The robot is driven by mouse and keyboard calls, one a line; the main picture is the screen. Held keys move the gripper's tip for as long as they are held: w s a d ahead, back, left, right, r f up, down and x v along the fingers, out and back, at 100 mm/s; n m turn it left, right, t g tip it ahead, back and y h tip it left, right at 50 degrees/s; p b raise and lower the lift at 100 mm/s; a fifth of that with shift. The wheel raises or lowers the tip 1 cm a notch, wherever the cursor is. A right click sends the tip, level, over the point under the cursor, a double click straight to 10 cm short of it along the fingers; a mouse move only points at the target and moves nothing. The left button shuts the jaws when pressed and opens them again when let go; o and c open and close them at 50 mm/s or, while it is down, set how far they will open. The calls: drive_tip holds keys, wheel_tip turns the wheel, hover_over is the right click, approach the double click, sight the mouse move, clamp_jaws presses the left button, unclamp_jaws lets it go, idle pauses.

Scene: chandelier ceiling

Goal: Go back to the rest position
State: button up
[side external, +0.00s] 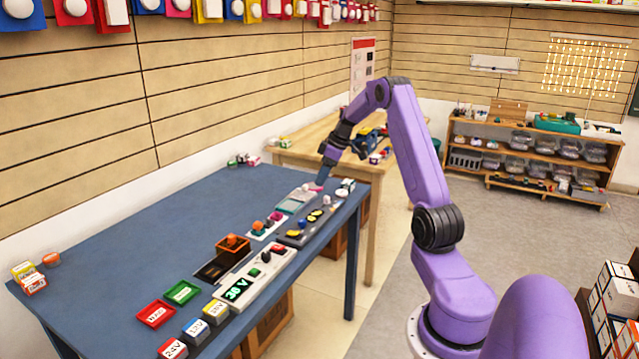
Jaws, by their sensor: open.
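My purple arm reaches from its base at the right over to the far end of the blue table (130,240). My gripper (318,187) points down and sits low near a small pale pink and grey item and a flat grey-green tray (296,202). It is small in this view, and the gap between its fingers is hard to make out. I see nothing clearly held in it. Whether the fingertips touch anything on the table cannot be told.
Along the table stand a 38 V display panel (262,272), an orange open box (233,245), red (155,313) and green (182,292) trays and voltage-labelled blocks (197,331). A wooden table (310,135) stands behind.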

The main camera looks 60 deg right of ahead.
drive_tip(key=w+a+r+n+g+y, duration=0.1)
drive_tip(key=a+r+n, duration=0.1)
drive_tip(key=a, duration=1.1)
drive_tip(key=w+a+r+n+g, duration=0.1)
drive_tip(key=a+r, duration=0.1)
drive_tip(key=a, duration=1.1)
drive_tip(key=s+a+r+n+g, duration=0.2)
drive_tip(key=s+a, duration=0.8)
drive_tip(key=a, duration=0.5)
drive_tip(key=s+a+f+n+h, duration=0.1)
drive_tip(key=s+a+n, duration=0.1)
drive_tip(key=s, duration=0.9)
drive_tip(key=s+a+n+h, duration=0.1)
drive_tip(key=s+a+n, duration=0.1)
drive_tip(key=s, duration=0.9)
drive_tip(key=shift+a+f, duration=0.4)
drive_tip(key=shift+a, duration=0.1)
